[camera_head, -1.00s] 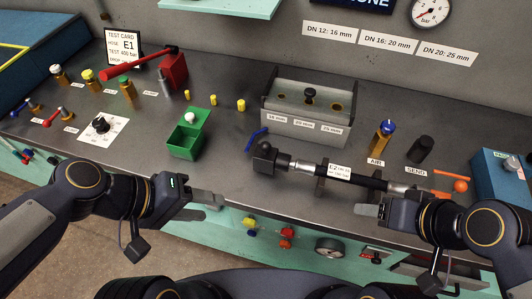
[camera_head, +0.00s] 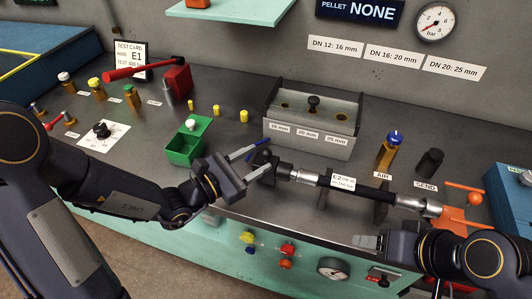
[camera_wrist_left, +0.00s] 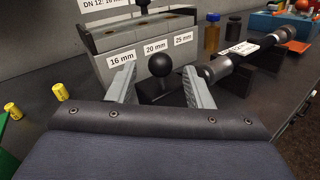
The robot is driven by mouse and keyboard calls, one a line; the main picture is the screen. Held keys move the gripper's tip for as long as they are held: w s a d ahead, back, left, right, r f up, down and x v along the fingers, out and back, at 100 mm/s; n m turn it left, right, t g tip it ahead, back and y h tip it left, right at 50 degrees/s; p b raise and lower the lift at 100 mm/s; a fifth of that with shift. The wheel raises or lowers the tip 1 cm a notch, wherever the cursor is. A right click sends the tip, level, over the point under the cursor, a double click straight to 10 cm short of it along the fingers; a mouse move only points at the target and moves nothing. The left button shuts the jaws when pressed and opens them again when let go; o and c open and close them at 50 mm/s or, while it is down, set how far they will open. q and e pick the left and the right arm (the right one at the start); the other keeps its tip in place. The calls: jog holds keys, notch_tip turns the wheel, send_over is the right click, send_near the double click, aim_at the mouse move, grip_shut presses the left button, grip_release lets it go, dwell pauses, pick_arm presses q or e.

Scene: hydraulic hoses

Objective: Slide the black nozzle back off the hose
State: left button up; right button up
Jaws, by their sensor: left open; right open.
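The hose (camera_head: 355,187), labelled E2, lies across dark cradles near the bench's front, with metal fittings at both ends. The black nozzle (camera_head: 267,166) is at its left end, beside the left fitting. In the left wrist view a black ball-topped piece (camera_wrist_left: 160,66), apparently the nozzle, shows between the two fingers. My left gripper (camera_head: 257,160) is open, its fingertips at the nozzle's left side. I cannot tell whether they touch it. My right gripper (camera_head: 366,242) is open and empty, in front of the hose's right part, near the bench edge.
Behind the hose stands a grey block (camera_head: 308,140) marked 16, 20 and 25 mm. A green bin (camera_head: 186,148) is left of my left gripper. Amber and black bottles (camera_head: 389,150) stand behind the hose's right end. An orange lever (camera_head: 455,218) is at right.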

aim_at(266, 154)
pick_arm(q)
jog(key=x, duration=0.4)
